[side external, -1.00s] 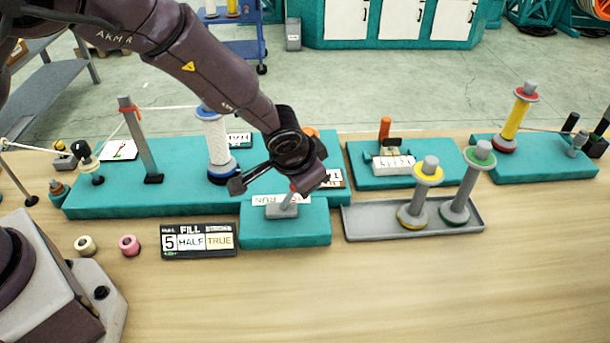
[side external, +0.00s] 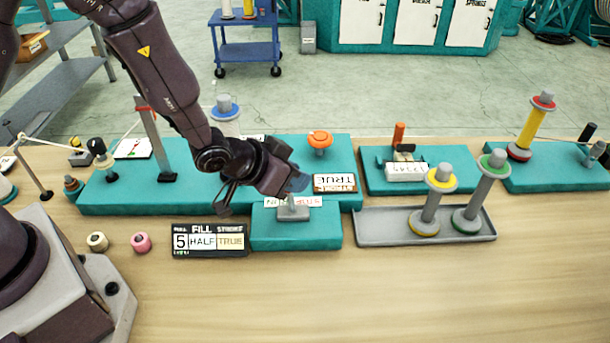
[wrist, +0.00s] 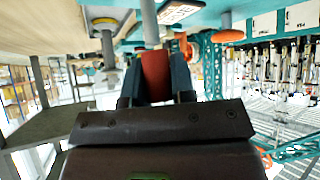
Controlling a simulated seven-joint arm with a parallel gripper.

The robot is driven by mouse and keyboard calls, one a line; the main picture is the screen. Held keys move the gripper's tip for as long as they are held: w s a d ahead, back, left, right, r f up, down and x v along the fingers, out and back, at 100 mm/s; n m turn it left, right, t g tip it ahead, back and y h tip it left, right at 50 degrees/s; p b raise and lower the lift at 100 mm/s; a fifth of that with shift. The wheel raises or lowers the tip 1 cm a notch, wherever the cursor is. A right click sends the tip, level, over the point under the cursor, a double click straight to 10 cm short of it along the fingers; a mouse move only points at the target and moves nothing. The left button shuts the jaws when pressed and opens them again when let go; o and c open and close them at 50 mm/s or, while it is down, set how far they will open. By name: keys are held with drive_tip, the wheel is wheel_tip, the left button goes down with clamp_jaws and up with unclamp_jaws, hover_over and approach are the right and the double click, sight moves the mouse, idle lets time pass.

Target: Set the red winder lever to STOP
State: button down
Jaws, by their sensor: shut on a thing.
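The red winder lever has a red grip (wrist: 155,72) on a grey shaft (wrist: 149,22) in the wrist view. My gripper (wrist: 155,84) is shut on the red grip, one dark finger on each side. In the side view my gripper (side external: 298,182) is low over the lever's grey base (side external: 293,213), on a small teal block (side external: 296,235), and hides the grip. A white label strip (side external: 310,201) with partly covered lettering lies behind the base. I cannot tell exactly which mark the lever points at.
A grey tray (side external: 375,228) with two spools is to the right. A FILL board (side external: 210,241) is to the left. The table front is clear.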

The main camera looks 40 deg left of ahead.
drive_tip(key=shift+s+a+f+n+t+h, duration=0.15)
drive_tip(key=shift+s+a+n+t+h, duration=0.1)
drive_tip(key=shift+s+a+t+h, duration=0.4)
drive_tip(key=shift+s+a+f+n+t+h, duration=0.1)
drive_tip(key=shift+s+a+n+t+h, duration=0.25)
drive_tip(key=shift+t, duration=0.5)
drive_tip(key=shift+s, duration=0.1)
drive_tip(key=c, duration=1)
unclamp_jaws()
drive_tip(key=shift+o, duration=0.2)
drive_tip(key=shift+a, duration=0.1)
drive_tip(key=shift+s+a+r, duration=0.1)
drive_tip(key=shift+s+r, duration=0.1)
drive_tip(key=shift+s, duration=0.15)
wheel_tip(320, 180, up, 8)
drive_tip(key=s, duration=0.1)
drive_tip(key=shift+s+a, duration=0.35)
drive_tip(key=shift+s, duration=0.05)
drive_tip(key=shift+f, duration=0.1)
